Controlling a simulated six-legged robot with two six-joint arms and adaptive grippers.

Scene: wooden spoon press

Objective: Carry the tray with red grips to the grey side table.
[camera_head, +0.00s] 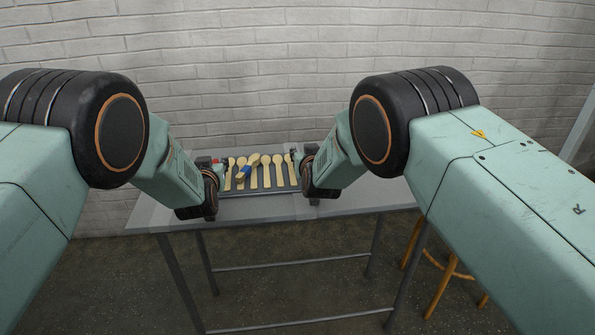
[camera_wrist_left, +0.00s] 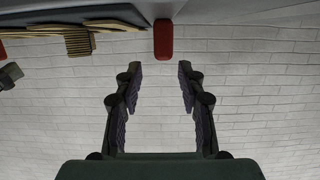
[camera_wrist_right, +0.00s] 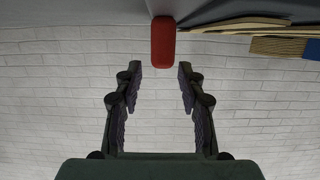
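The tray (camera_head: 258,193) is dark and holds several wooden spoons (camera_head: 266,172). It lies on a grey metal table (camera_head: 355,202) against the wall. My left gripper (camera_head: 211,190) is at the tray's left end and my right gripper (camera_head: 308,178) at its right end. In the left wrist view, a red grip (camera_wrist_left: 163,39) sits just beyond the spread fingertips of my left gripper (camera_wrist_left: 158,66). In the right wrist view, the other red grip (camera_wrist_right: 163,42) sits just beyond the spread fingertips of my right gripper (camera_wrist_right: 158,67). Both grippers are open and empty.
A blue piece (camera_head: 243,172) lies among the spoons. The table's right part is bare. A wooden stool (camera_head: 447,271) stands on the floor to the right, partly behind my right arm. A white brick wall (camera_head: 255,75) rises behind the table. No second table is visible.

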